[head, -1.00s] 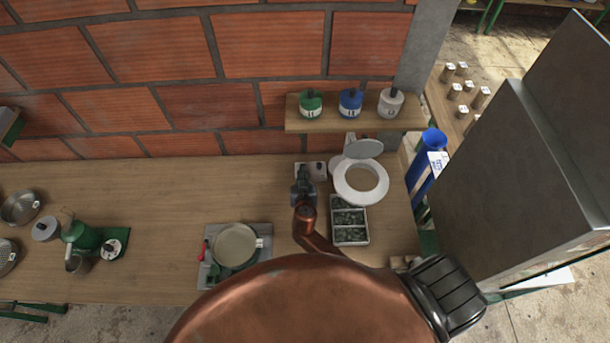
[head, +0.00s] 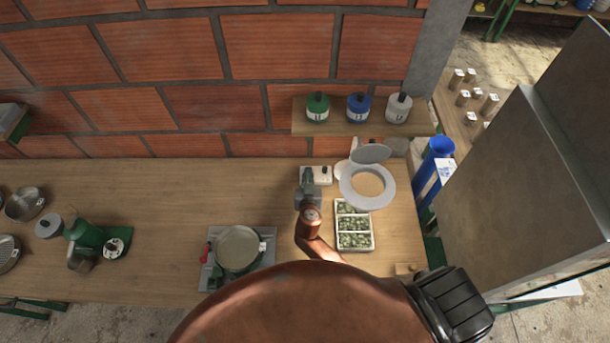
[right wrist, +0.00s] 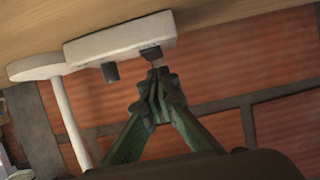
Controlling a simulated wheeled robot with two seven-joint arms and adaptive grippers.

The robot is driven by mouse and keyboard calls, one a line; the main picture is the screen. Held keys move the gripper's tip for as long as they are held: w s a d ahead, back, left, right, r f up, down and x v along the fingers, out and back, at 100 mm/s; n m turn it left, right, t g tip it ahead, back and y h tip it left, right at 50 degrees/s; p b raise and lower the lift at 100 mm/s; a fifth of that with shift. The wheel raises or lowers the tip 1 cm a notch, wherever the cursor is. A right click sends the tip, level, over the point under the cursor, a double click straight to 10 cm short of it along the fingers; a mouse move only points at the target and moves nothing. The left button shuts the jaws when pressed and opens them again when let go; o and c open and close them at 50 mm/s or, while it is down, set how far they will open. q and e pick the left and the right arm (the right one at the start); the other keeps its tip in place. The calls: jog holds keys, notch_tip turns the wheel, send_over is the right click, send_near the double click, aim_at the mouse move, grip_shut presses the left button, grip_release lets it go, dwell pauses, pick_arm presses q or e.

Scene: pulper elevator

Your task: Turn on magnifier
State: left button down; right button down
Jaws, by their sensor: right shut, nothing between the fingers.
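The magnifier (head: 346,187) is a pale ring lamp with a grey disc lid behind it, over the right part of the bench. The beans below it look brightly lit. A white box (head: 325,173) sits left of it. The right wrist view shows this box (right wrist: 115,40) with two dark knobs, beside the magnifier's white base and stem (right wrist: 68,115). My right gripper (head: 308,174) is shut and empty at the box. In the right wrist view its fingertips (right wrist: 158,76) are close to one knob (right wrist: 151,53); contact is unclear. My left gripper is not in view.
A white divided tray (head: 354,249) of green beans lies under the magnifier. A scale with a bowl (head: 238,245) stands to the left. A shelf (head: 350,129) with three bottles hangs behind. A tall metal cabinet (head: 530,180) stands right. The bench's middle left is clear.

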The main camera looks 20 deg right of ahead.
jog(key=shift+r, duration=0.1)
jog(key=shift+a+r, duration=0.1)
jog(key=shift+r, duration=0.25)
jog(key=r+p, duration=0.2)
jog(key=r, duration=0.1)
jog(key=shift+s+a, duration=0.1)
jog(key=shift+s, duration=0.1)
jog(key=s+a+b, duration=0.2)
jog(key=s+a, duration=0.1)
jog(key=s, duration=0.6)
jog(key=shift+s+a+r, duration=0.25)
jog(key=shift+a+r, duration=0.05)
jog(key=shift+a, duration=0.1)
jog(key=shift+a, duration=0.1)
